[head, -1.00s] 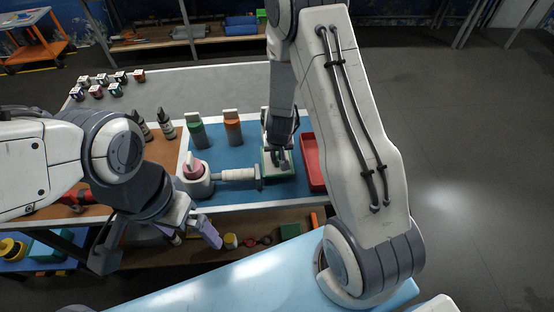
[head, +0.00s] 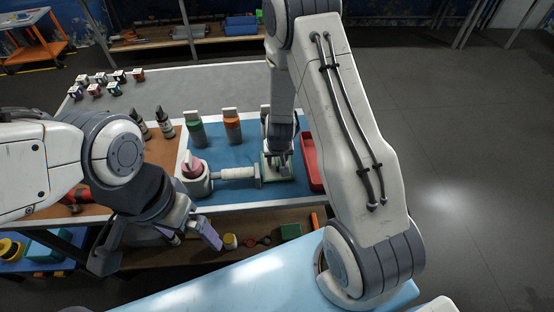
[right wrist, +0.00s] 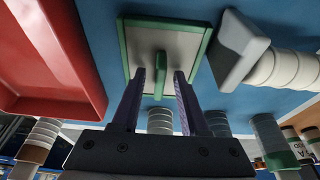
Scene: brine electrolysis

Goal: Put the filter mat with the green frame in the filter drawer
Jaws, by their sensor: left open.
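The filter mat with the green frame (head: 289,178) lies on the blue work surface. In the right wrist view the mat (right wrist: 190,48) has a pale face and an upright green grip (right wrist: 160,72) in its middle. My right gripper (head: 276,157) is over the mat; in the wrist view its fingers (right wrist: 160,82) are open on either side of the grip, with gaps visible. My left gripper (head: 192,238) is open and empty near the table's front edge, away from the mat. I cannot clearly make out the filter drawer.
A red tray (head: 312,165) stands close right of the mat. A white cylindrical device (head: 238,173) with a grey end plate lies close left. Green (head: 195,132) and orange (head: 232,128) bottles stand behind.

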